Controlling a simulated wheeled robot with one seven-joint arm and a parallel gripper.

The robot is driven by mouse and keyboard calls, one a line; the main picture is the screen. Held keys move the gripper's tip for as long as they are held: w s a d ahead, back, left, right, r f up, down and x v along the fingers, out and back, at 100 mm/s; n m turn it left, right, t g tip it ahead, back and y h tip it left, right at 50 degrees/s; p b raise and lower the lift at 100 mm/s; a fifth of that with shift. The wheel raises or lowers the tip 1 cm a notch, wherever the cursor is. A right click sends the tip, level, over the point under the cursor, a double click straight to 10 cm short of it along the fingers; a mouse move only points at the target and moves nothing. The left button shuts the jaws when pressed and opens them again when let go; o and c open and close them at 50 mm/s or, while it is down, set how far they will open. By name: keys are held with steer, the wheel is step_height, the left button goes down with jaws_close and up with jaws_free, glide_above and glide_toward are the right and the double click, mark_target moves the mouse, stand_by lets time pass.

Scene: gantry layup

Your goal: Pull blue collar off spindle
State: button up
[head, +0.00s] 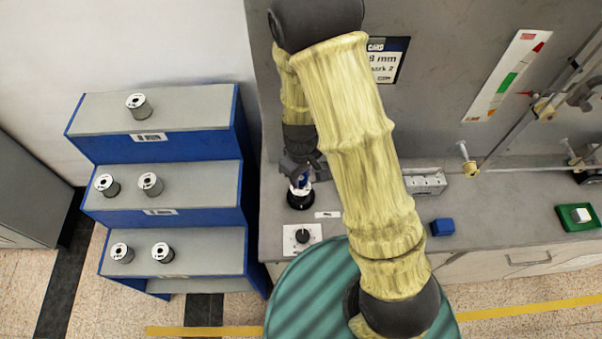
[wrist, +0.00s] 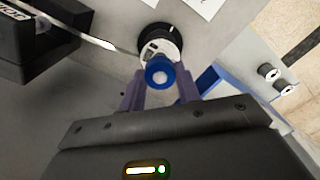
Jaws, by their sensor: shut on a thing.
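The blue collar (wrist: 158,74) shows in the wrist view as a ring around the light end of the spindle. My gripper (wrist: 160,92) has a finger on each side of it and is shut on the collar. A white-faced spool (wrist: 172,46) on a round black base sits just beyond the collar. In the head view my gripper (head: 301,170) is above the black spindle base (head: 300,200) on the grey bench. A bit of blue collar (head: 304,181) shows under the fingers. I cannot tell whether the collar has shifted along the spindle.
A blue stepped rack (head: 160,178) with several spools stands at the left. A panel with a black knob (head: 303,236) lies in front of the spindle. A blue block (head: 442,227), a grey metal block (head: 425,181) and a green tray (head: 562,213) are to the right.

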steer(key=shift+r, duration=0.15)
steer(key=shift+r+p, duration=1.55)
steer(key=shift+r, duration=0.1)
steer(key=shift+f, duration=0.1)
